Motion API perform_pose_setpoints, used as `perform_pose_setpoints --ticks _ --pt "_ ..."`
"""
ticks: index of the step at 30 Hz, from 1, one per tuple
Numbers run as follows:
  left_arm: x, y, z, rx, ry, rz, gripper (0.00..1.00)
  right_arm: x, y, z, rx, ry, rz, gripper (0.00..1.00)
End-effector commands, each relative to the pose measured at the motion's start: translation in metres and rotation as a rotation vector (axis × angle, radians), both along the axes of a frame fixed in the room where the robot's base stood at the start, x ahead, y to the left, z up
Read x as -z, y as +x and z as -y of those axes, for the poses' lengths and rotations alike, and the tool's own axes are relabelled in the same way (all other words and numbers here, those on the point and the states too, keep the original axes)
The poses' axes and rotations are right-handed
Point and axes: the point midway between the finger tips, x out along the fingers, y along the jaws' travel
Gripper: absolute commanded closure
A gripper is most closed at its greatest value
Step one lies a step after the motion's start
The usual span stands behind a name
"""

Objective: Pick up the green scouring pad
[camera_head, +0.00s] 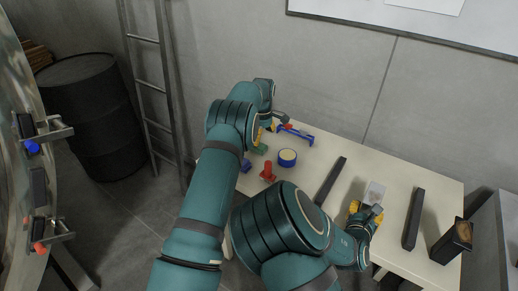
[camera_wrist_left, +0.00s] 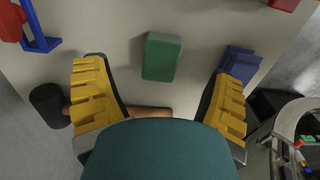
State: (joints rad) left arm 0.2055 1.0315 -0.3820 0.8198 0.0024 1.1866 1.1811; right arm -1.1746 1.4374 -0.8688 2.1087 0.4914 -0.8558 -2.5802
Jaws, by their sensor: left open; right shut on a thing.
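The green scouring pad (camera_wrist_left: 162,57) lies on the table, seen ahead of my left gripper in the left wrist view. It shows as a small green patch (camera_head: 259,149) in the head view, partly hidden by my left arm. My left gripper (camera_wrist_left: 160,85) is open, with a yellow-padded finger on each side of the pad's line and nothing held between them. In the head view my left gripper (camera_head: 266,131) is over the table's far left part. My right gripper (camera_head: 363,211) is shut on a small pale grey thing (camera_head: 374,192) over the table's right part.
Dark bars (camera_head: 413,219) lie on the table (camera_head: 437,190). A wall and ladder (camera_head: 148,85) stand behind.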

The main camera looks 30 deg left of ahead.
Motion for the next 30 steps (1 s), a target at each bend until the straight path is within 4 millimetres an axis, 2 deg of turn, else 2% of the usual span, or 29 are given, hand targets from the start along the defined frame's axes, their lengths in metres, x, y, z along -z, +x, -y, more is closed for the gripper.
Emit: perform_pose_setpoints --ticks 5,12,20,21,23,24,26,29,30 --pt "0.014 -0.002 0.001 0.000 -0.001 -0.003 0.16 0.000 0.000 0.000 0.000 0.000 0.001 0.98" --pt "0.048 -0.003 0.002 -0.002 0.000 -0.002 0.16 0.000 0.000 0.000 0.000 0.000 0.001 0.98" --pt "0.052 -0.003 0.002 -0.001 0.000 0.000 0.16 0.000 0.000 0.000 0.000 0.000 0.001 0.98" --pt "0.052 -0.003 0.002 -0.001 0.000 0.000 0.24 0.000 0.000 0.000 0.000 0.000 0.001 0.98" --pt "0.052 -0.003 0.002 -0.001 0.000 0.000 0.45 0.000 0.000 0.000 0.000 0.000 0.001 0.98" --pt "0.052 -0.003 0.002 -0.001 0.000 0.000 0.59 0.000 0.000 0.000 0.000 0.000 0.001 0.98" --pt "0.052 -0.003 0.002 -0.001 0.000 0.000 0.77 0.000 0.000 0.000 0.000 0.000 0.001 0.98" --pt "0.051 -0.003 0.002 -0.001 0.000 0.000 0.77 0.000 0.000 0.000 0.000 0.000 0.001 0.98" --pt "0.051 -0.003 0.002 -0.001 0.000 0.000 0.82 0.000 0.000 0.000 0.000 0.000 0.001 0.98"
